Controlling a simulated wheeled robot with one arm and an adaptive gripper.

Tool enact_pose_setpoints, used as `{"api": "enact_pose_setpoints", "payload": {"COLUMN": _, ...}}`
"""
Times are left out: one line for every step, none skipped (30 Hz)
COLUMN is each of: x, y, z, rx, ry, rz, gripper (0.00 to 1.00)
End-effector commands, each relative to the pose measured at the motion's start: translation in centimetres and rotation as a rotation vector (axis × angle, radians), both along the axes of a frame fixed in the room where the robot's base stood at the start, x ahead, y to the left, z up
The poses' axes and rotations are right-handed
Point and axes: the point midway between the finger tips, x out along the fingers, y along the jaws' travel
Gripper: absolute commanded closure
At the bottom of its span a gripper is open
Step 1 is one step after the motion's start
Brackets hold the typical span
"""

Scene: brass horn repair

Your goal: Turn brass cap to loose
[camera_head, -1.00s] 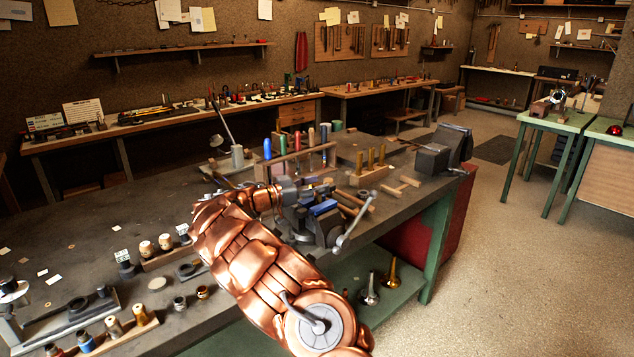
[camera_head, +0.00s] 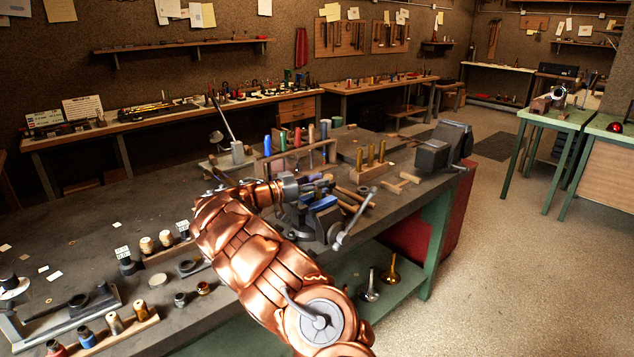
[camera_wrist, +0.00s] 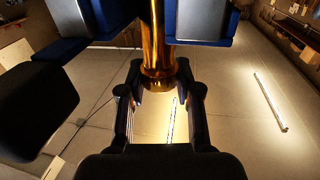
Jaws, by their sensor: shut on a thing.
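In the wrist view the brass cap (camera_wrist: 158,76) is the flared end of a shiny brass tube (camera_wrist: 157,30). The tube comes in at the top between blue-faced blocks (camera_wrist: 205,22). My gripper (camera_wrist: 159,82) has its black fingers on both sides of the cap end and is shut on it. In the head view my gripper (camera_head: 318,183) is at the blue-jawed vise (camera_head: 322,205) on the bench. The brass part is too small and covered to make out there.
The workbench (camera_head: 95,240) holds a rack of coloured-handled tools (camera_head: 300,155), a block with brass posts (camera_head: 372,165), wooden mallets (camera_head: 400,185) and a second vise (camera_head: 440,150). Mouthpieces (camera_head: 370,287) stand on the green lower shelf. The floor (camera_head: 520,235) at right is clear.

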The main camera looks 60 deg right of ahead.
Motion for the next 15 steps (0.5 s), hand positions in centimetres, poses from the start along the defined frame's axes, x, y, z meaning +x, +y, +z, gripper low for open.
{"api": "enact_pose_setpoints", "payload": {"x": -0.01, "y": 0.00, "z": -0.04, "rx": 0.000, "ry": 0.000, "rz": 0.000, "gripper": 1.00}}
{"api": "enact_pose_setpoints", "payload": {"x": -0.01, "y": 0.00, "z": -0.06, "rx": 0.000, "ry": 0.000, "rz": 0.000, "gripper": 1.00}}
{"api": "enact_pose_setpoints", "payload": {"x": -0.01, "y": 0.00, "z": -0.10, "rx": 0.000, "ry": 0.000, "rz": 0.001, "gripper": 1.00}}
{"api": "enact_pose_setpoints", "payload": {"x": -0.02, "y": 0.00, "z": -0.13, "rx": 0.000, "ry": 0.000, "rz": 0.002, "gripper": 1.00}}
{"api": "enact_pose_setpoints", "payload": {"x": -0.02, "y": 0.00, "z": -0.17, "rx": -0.001, "ry": 0.000, "rz": 0.003, "gripper": 1.00}}
{"api": "enact_pose_setpoints", "payload": {"x": -0.03, "y": 0.00, "z": -0.23, "rx": -0.001, "ry": 0.000, "rz": 0.005, "gripper": 1.00}}
{"api": "enact_pose_setpoints", "payload": {"x": -0.04, "y": 0.00, "z": -0.28, "rx": -0.001, "ry": 0.000, "rz": 0.006, "gripper": 1.00}}
{"api": "enact_pose_setpoints", "payload": {"x": -0.06, "y": 0.00, "z": -0.33, "rx": -0.001, "ry": 0.000, "rz": 0.008, "gripper": 1.00}}
{"api": "enact_pose_setpoints", "payload": {"x": -0.08, "y": 0.00, "z": -0.38, "rx": -0.002, "ry": 0.000, "rz": 0.010, "gripper": 1.00}}
{"api": "enact_pose_setpoints", "payload": {"x": -0.09, "y": 0.01, "z": -0.41, "rx": -0.002, "ry": 0.000, "rz": 0.013, "gripper": 1.00}}
{"api": "enact_pose_setpoints", "payload": {"x": -0.13, "y": 0.03, "z": -0.43, "rx": -0.004, "ry": 0.000, "rz": 0.015, "gripper": 1.00}}
{"api": "enact_pose_setpoints", "payload": {"x": -0.14, "y": 0.03, "z": -0.46, "rx": -0.004, "ry": 0.000, "rz": 0.019, "gripper": 1.00}}
{"api": "enact_pose_setpoints", "payload": {"x": -0.15, "y": 0.03, "z": -0.48, "rx": -0.004, "ry": 0.000, "rz": 0.023, "gripper": 1.00}}
{"api": "enact_pose_setpoints", "payload": {"x": -0.17, "y": 0.03, "z": -0.52, "rx": -0.004, "ry": -0.001, "rz": 0.028, "gripper": 1.00}}
{"api": "enact_pose_setpoints", "payload": {"x": -0.16, "y": 0.02, "z": -0.61, "rx": -0.004, "ry": -0.001, "rz": 0.034, "gripper": 1.00}}
